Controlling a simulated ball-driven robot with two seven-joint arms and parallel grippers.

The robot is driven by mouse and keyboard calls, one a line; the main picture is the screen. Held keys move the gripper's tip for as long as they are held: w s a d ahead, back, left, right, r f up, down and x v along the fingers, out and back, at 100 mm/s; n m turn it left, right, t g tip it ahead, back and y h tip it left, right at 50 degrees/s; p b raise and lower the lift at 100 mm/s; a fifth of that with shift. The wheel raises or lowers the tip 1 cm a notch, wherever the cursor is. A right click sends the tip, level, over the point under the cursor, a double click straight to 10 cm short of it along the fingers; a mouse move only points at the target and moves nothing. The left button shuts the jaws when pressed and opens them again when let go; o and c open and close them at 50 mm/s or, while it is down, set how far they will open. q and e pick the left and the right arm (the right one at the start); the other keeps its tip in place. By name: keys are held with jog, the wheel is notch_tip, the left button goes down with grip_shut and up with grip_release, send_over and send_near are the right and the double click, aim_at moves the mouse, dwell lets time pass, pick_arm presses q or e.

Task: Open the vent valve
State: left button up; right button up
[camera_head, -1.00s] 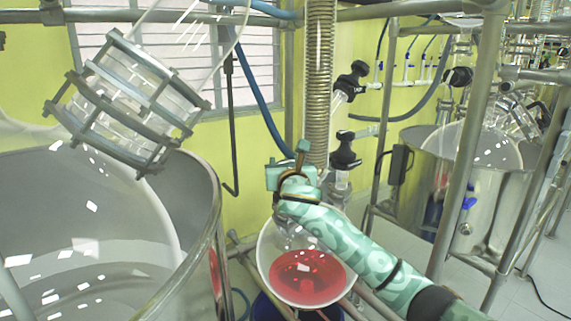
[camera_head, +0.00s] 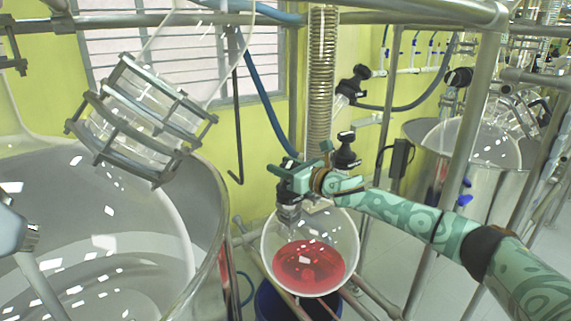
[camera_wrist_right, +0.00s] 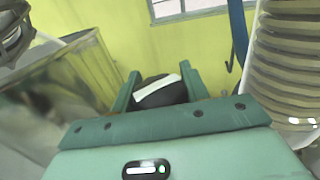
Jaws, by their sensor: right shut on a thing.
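My right gripper (camera_head: 285,172) is above the round glass flask (camera_head: 330,235) of red liquid, its patterned green arm coming in from the right. In the right wrist view, the two green fingers of this gripper (camera_wrist_right: 161,90) are shut on a black knob (camera_wrist_right: 160,96) with a white strip across its top. I take this knob to be the vent valve handle. In the head view, the gripper mostly covers the knob, and a dark piece of it (camera_head: 287,163) shows by the fingertips. How far the valve is turned cannot be told. My left gripper cannot be made out.
A ribbed metal hose (camera_head: 322,80) hangs close behind the right gripper. Two other black knobs (camera_head: 353,82) (camera_head: 345,152) are on the glass column to its right. A large steel vessel (camera_head: 208,190) and a metal-framed glass joint (camera_head: 140,120) fill the left. Upright steel pipes (camera_head: 467,150) stand at right.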

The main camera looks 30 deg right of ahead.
jog(key=n+y+b, duration=0.1)
jog(key=n+g+y+b, duration=0.2)
jog(key=shift+a+f+y+b, duration=0.1)
jog(key=shift+f+y+b, duration=0.15)
jog(key=shift+y+b, duration=0.15)
jog(key=shift+s+a+r+n+g+y+b, duration=0.15)
jog(key=shift+n+g+y+b, duration=0.35)
jog(key=shift+g+y+b, duration=0.25)
jog(key=shift+r, duration=0.1)
jog(key=shift+y, duration=0.25)
jog(key=shift+r, duration=0.1)
jog(key=o, duration=1)
